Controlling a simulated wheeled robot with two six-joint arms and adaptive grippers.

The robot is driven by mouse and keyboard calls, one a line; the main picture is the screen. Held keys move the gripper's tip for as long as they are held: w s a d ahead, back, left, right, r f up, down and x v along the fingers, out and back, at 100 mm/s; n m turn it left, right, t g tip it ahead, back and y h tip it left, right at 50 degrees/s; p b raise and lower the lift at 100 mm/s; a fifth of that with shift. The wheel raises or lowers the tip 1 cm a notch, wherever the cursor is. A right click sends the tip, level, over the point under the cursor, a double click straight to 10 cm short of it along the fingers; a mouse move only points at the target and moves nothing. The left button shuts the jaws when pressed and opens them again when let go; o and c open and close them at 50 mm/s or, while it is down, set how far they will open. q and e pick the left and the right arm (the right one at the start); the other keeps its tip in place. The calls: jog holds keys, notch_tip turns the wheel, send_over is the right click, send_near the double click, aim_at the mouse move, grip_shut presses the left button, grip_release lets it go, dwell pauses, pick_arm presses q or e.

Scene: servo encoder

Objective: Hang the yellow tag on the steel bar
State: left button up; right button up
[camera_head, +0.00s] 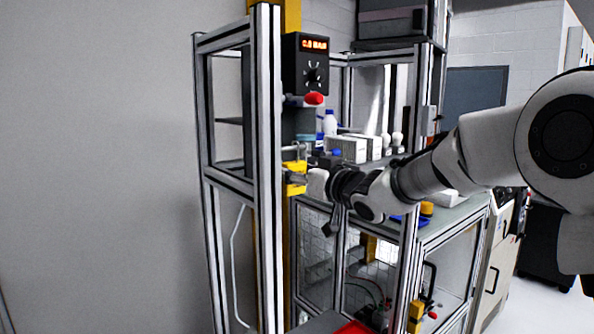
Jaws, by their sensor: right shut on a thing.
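The yellow tag (294,188) is at the right side of the front aluminium post, below the control box. My right gripper (307,181) reaches in from the right and is shut on the tag; its fingers are small and partly hidden in this view. A short steel bar (293,149) shows just above the tag, near the post. I cannot tell whether the tag touches the bar. My left gripper is not in view.
The control box (305,62) with a lit display and a red knob (314,99) sits above. White boxes (348,149) and bottles (330,122) stand on the bench behind my gripper. The aluminium post (268,170) stands close on the left. A red tray (352,328) is low in front.

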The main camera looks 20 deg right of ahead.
jog(key=shift+s+d, duration=0.15)
jog(key=shift+s, duration=0.05)
grip_shut()
jog(key=o, duration=1.6)
grip_release()
jog(key=shift+w, duration=0.15)
